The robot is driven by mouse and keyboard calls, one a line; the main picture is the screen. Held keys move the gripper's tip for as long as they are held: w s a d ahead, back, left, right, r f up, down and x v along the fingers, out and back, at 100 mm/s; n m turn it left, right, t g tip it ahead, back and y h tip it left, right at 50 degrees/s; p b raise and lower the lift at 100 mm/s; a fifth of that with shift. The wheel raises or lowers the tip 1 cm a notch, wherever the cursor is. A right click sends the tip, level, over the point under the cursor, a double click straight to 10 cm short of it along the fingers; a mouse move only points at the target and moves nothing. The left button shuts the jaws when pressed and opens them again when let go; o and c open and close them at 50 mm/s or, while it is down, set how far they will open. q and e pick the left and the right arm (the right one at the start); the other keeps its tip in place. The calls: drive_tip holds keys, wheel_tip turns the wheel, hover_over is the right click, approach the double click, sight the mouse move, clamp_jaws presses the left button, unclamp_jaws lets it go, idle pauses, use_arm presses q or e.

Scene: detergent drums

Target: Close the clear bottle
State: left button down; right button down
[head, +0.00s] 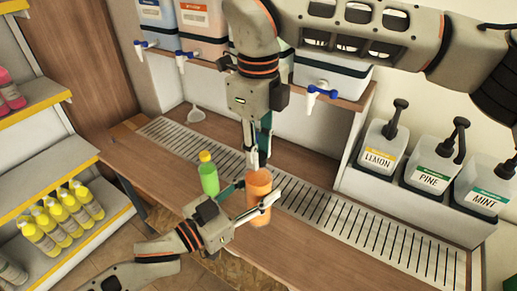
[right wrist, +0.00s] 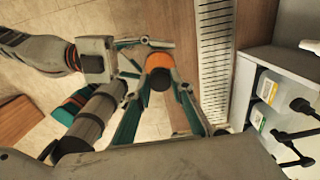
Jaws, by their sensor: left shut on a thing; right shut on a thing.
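A bottle filled with orange (head: 259,209) stands upright over the counter, and its lower part is partly hidden by my left gripper (head: 254,199). My left gripper is shut around the bottle's side. My right gripper (head: 253,158) points straight down at the bottle's top from above. It is shut on a small dark round cap (right wrist: 160,79), seen in the right wrist view in front of the orange bottle (right wrist: 158,61). The fingers hide the mouth, so I cannot tell whether cap and bottle touch.
A green bottle with a yellow cap (head: 208,176) stands just left of the orange bottle. A slotted drain grate (head: 330,215) runs along the counter (head: 330,261). Pump drums marked LEMON, PINE and MINT (head: 428,178) stand at right. Drums with blue taps (head: 318,92) stand on the shelf behind.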

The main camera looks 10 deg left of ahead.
drive_tip(key=c, duration=1.7)
unclamp_jaws()
wheel_tip(320, 180, up, 12)
drive_tip(key=shift+r, duration=0.1)
